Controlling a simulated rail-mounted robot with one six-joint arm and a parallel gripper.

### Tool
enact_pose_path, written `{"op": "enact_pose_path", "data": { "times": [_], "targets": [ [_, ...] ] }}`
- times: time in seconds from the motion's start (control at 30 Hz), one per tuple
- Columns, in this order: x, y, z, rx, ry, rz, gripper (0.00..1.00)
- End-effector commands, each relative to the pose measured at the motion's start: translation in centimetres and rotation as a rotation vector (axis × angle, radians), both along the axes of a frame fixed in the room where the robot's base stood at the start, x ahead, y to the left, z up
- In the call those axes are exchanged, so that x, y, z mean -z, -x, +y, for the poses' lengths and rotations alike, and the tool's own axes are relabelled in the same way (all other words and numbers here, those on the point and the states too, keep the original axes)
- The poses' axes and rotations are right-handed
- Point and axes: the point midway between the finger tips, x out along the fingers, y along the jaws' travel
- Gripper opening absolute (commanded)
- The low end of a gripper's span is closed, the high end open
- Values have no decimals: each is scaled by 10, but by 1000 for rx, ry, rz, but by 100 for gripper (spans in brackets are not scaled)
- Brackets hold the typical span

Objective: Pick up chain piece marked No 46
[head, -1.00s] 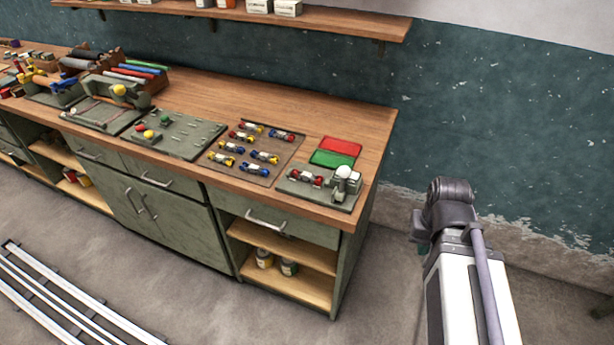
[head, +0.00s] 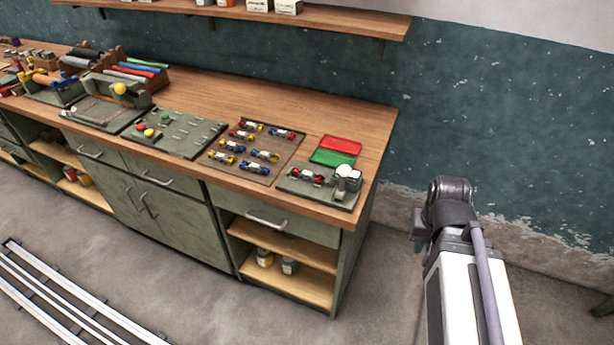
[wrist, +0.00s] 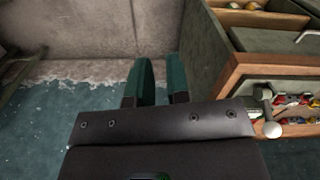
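Several small chain pieces with red, yellow or blue ends lie in rows on a brown mat (head: 233,168) on the bench. One chain piece with red ends (head: 307,175) lies on a grey-green fixture (head: 318,192) to the right of the mat. The number marks are too small to read, so I cannot tell which piece is No 46. My gripper shows in the wrist view (wrist: 162,84) as two teal fingers with a gap between them, empty. It is off the bench's right end, away from the pieces. In the head view my arm mostly hides it.
A red pad (head: 340,145) and a green pad (head: 332,158) lie behind the fixture, which carries a white knob (head: 344,171). A grey-green board (head: 177,140) is left of the mat. A wall shelf (head: 330,22) hangs above. The floor right of the bench is clear.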

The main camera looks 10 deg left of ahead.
Motion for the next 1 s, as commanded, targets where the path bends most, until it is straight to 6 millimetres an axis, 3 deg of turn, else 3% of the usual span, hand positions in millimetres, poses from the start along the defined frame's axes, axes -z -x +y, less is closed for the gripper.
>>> {"op": "enact_pose_path", "data": {
  "times": [0.47, 0.67, 0.73, 0.77, 0.87, 0.9, 1.0],
  "targets": [
    [0, 0, 0, 0, 0, 0, 62],
    [0, -2, 1, 2, 0, 0, 62],
    [-1, -17, 11, 24, -6, -6, 62],
    [-1, -31, 20, 47, -12, -11, 62],
    [-4, -101, 85, 185, -49, -29, 62],
    [-6, -133, 127, 263, -73, -34, 62],
    [-10, -196, 242, 512, -129, -23, 62]
  ]
}}
